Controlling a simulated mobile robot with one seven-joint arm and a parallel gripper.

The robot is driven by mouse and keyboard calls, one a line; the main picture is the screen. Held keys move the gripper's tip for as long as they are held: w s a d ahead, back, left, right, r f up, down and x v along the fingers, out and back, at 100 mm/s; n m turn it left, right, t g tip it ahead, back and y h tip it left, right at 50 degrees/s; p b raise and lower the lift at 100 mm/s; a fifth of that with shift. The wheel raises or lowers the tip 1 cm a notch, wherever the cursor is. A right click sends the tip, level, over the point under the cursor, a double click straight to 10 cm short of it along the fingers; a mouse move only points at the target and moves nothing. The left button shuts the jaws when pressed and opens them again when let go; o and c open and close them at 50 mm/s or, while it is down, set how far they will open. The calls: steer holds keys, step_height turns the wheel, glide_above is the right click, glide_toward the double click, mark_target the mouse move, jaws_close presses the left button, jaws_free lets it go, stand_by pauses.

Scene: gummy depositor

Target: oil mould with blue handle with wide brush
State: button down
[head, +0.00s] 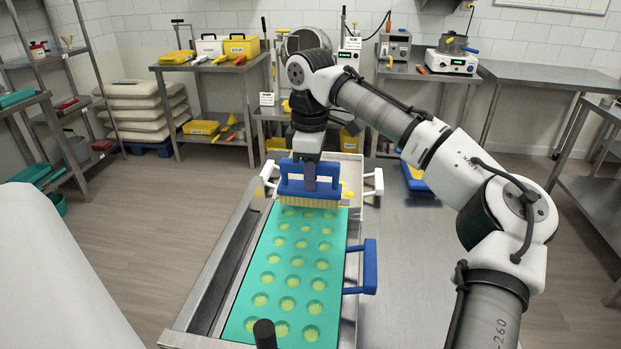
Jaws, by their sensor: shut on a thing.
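The teal mould (256,318) lies lengthwise in a metal frame in the middle of the head view. Its round cavities show pale yellow patches. A blue handle (369,268) sticks out at its right side. My gripper (309,168) is shut on the wide brush (290,189), which has a blue body and a broad row of pale yellow bristles. The brush is over the far end of the mould, bristles down. I cannot tell whether the bristles touch it. The brush hides part of the farthest cavities.
A white tray with white handles (373,182) sits just behind the brush. A dark knob (264,333) stands at the mould's near end. A blue and yellow item (413,176) lies right of the tray. The steel table (405,270) right of the mould is mostly clear.

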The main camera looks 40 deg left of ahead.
steer(key=shift+s+d+r+p, duration=0.1)
steer(key=shift+s+r+p, duration=0.05)
steer(key=shift+r+p, duration=0.35)
steer(key=shift+s+d+r+p, duration=0.1)
steer(key=shift+r+p, duration=0.15)
steer(key=shift+r, duration=0.35)
steer(key=shift+w+a+r+p, duration=0.15)
steer(key=shift+r+p, duration=0.4)
steer(key=shift+p, duration=0.2)
steer(key=shift+r+p, duration=1.45)
steer(key=shift+p, duration=0.15)
